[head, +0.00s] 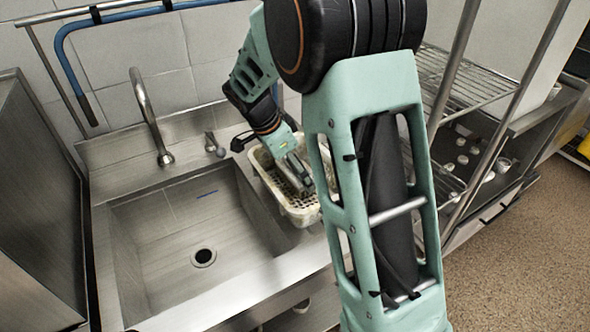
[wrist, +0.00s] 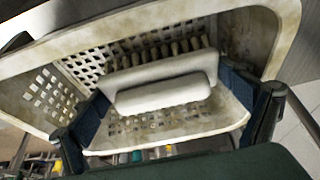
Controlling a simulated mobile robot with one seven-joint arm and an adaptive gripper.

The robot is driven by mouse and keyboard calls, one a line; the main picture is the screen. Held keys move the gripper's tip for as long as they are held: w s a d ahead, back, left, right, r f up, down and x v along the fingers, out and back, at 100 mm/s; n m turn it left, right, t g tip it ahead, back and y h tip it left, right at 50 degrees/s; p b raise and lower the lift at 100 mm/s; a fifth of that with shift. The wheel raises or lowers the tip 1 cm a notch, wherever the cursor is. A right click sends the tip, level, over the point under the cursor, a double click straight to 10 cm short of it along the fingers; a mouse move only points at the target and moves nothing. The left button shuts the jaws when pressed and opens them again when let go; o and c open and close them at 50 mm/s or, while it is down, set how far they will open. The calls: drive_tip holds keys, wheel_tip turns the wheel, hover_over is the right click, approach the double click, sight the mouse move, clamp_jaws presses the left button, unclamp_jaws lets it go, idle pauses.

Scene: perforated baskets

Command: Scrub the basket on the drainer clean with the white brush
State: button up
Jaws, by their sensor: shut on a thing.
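The cream perforated basket (head: 304,216) stands on the metal drainer beside the sink, partly hidden behind my arm. In the wrist view the basket (wrist: 262,42) shows brownish stains along its rim and walls. My gripper (head: 298,172) reaches down into the basket. In the wrist view my gripper (wrist: 168,92) is shut on the white brush (wrist: 165,92), one dark finger on each side. The brush's bristles point away from me toward the perforated surface; I cannot tell whether they touch it. The brush is not clear in the head view.
An empty steel sink (head: 203,257) with a tap (head: 150,115) lies left of the basket. A blue pipe (head: 68,60) runs along the tiled wall. A wire rack (head: 465,85) with metal posts stands on the right.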

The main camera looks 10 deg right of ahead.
drive_tip(key=shift+f+b, duration=0.5)
drive_tip(key=shift+b, duration=0.15)
